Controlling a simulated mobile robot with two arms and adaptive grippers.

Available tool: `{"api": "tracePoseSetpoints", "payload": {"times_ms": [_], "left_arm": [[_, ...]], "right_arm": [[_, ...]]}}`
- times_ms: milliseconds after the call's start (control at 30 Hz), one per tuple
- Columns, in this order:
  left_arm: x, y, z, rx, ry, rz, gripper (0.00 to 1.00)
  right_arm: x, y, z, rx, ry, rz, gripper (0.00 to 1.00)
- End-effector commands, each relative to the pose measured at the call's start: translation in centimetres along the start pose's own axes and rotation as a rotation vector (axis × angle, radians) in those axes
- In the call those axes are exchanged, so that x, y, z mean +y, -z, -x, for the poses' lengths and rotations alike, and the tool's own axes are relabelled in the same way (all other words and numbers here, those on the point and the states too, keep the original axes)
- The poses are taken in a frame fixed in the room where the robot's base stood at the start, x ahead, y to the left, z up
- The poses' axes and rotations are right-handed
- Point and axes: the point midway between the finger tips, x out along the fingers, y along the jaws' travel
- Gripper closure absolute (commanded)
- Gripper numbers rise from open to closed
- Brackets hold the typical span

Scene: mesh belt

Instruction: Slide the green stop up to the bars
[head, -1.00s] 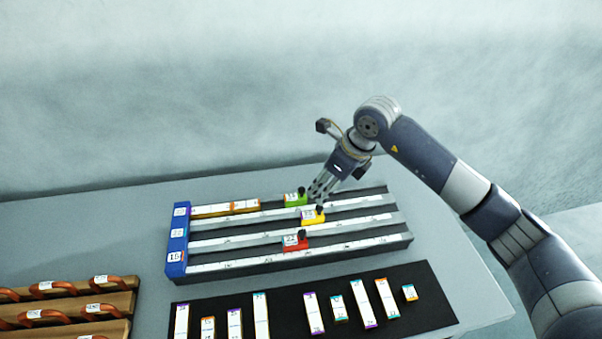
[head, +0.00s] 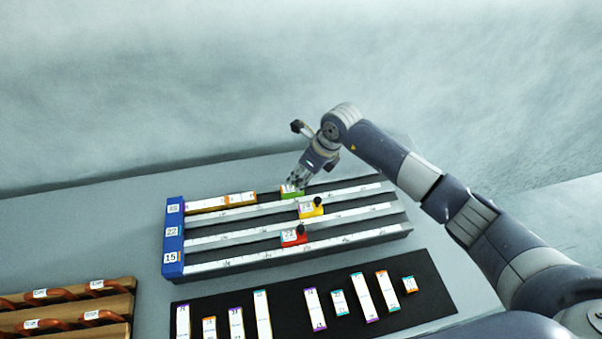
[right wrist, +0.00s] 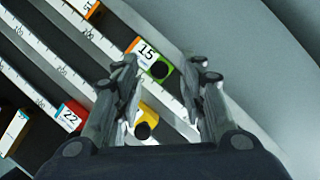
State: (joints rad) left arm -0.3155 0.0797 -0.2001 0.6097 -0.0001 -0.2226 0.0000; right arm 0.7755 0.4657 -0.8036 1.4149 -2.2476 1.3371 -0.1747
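The green stop (head: 291,191) sits in the far lane of the scaled rack, with a gap between it and the bars. In the right wrist view the green stop (right wrist: 138,47) shows a label and a black knob. White bars with orange ends (head: 220,203) lie in the same lane against the blue end block (head: 173,238); a bar end (right wrist: 91,9) shows at the top of the right wrist view. My right gripper (head: 297,182) is at the green stop from above. Its fingers (right wrist: 166,65) are apart, with the knob between them. My left gripper is out of view.
A yellow stop (head: 311,209) and a red stop (head: 294,238) sit in the nearer lanes. A black mat (head: 418,315) with several loose bars lies in front. Wooden holders with orange handles (head: 80,318) stand at the lower left. The table behind the rack is clear.

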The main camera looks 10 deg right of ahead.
Motion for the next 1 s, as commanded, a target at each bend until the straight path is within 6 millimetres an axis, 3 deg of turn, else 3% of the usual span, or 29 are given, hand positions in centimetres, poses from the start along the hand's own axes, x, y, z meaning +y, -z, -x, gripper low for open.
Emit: {"api": "tracePoseSetpoints", "payload": {"times_ms": [233,433,467,600,633,833,1000], "left_arm": [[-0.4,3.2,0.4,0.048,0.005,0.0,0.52],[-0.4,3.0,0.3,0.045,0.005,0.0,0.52],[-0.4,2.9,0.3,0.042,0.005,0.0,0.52],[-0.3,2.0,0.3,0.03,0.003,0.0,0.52],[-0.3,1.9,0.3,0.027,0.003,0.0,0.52],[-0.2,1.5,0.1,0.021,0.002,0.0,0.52],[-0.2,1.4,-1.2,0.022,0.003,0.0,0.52]], "right_arm": [[0.0,0.0,-1.4,0.001,0.001,0.001,0.62],[0.0,0.0,-1.4,0.001,0.001,0.001,0.62],[0.0,0.0,-1.4,0.001,0.001,0.001,0.65],[0.0,0.0,-1.4,0.0,0.001,0.001,0.96],[0.0,0.0,-1.4,0.0,0.001,0.001,1.0],[0.2,-0.2,-1.5,-0.001,0.0,0.001,1.0],[2.4,-2.1,-2.5,-0.007,-0.005,0.006,1.0]]}}
